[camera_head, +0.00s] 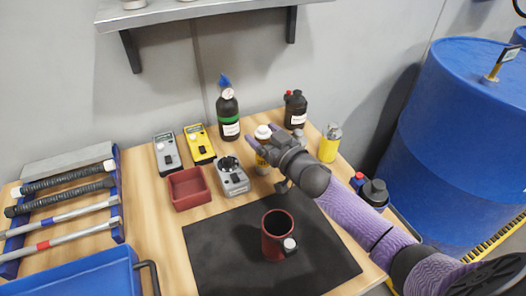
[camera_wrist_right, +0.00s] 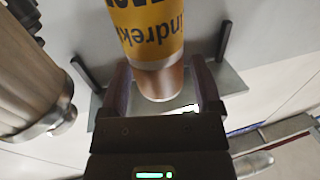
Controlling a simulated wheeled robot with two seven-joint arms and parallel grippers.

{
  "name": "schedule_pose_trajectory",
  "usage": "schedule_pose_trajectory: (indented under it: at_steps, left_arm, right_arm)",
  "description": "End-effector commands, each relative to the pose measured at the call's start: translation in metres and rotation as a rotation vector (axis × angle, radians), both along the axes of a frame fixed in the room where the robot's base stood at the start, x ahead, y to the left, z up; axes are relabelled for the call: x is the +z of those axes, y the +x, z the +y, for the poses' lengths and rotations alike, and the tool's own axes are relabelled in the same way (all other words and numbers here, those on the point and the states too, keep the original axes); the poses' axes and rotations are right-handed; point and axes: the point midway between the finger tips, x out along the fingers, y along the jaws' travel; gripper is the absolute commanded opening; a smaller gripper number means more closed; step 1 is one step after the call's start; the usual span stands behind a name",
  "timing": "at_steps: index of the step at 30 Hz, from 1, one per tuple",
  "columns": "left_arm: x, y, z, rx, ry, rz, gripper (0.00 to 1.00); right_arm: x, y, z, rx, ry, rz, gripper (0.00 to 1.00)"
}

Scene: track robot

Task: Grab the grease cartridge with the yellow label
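The grease cartridge with the yellow label (camera_head: 262,140) stands near the back of the wooden table, partly hidden by my right gripper. In the right wrist view the cartridge (camera_wrist_right: 148,35) shows dark lettering on its yellow label and a copper-coloured end. My right gripper (camera_head: 266,150) reaches in from the right at the cartridge. In the wrist view its fingers (camera_wrist_right: 162,85) are spread on either side of the copper end, with a small gap visible on each side. My left gripper is not in view.
A yellow bottle with a silver top (camera_head: 329,145) stands right of the gripper. Dark bottles (camera_head: 228,118) (camera_head: 295,110) stand behind. A metal cylinder (camera_wrist_right: 30,85) is close in the wrist view.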

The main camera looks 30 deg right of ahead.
Motion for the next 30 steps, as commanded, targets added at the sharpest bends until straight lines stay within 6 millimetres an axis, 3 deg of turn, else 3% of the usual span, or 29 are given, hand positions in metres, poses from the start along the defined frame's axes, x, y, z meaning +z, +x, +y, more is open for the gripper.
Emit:
schedule_pose_trajectory:
  at_steps: [1, 11, 24, 26, 30]
  left_arm:
    - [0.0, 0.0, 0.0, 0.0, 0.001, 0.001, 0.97]
    - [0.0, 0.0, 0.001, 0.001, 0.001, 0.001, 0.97]
    - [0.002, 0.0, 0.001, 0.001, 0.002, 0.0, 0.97]
    - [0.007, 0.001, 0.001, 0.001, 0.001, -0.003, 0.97]
    - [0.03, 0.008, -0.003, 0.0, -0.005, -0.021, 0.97]
  right_arm:
    - [0.0, 0.0, 0.0, 0.0, 0.0, 0.0, 0.7]
    - [0.0, 0.0, 0.0, 0.0, 0.0, 0.0, 0.0]
    - [0.003, 0.0, 0.0, 0.0, 0.0, -0.001, 0.0]
    - [0.012, 0.0, 0.0, 0.001, 0.0, -0.003, 0.0]
    - [0.054, 0.0, 0.0, 0.001, -0.004, -0.007, 0.0]
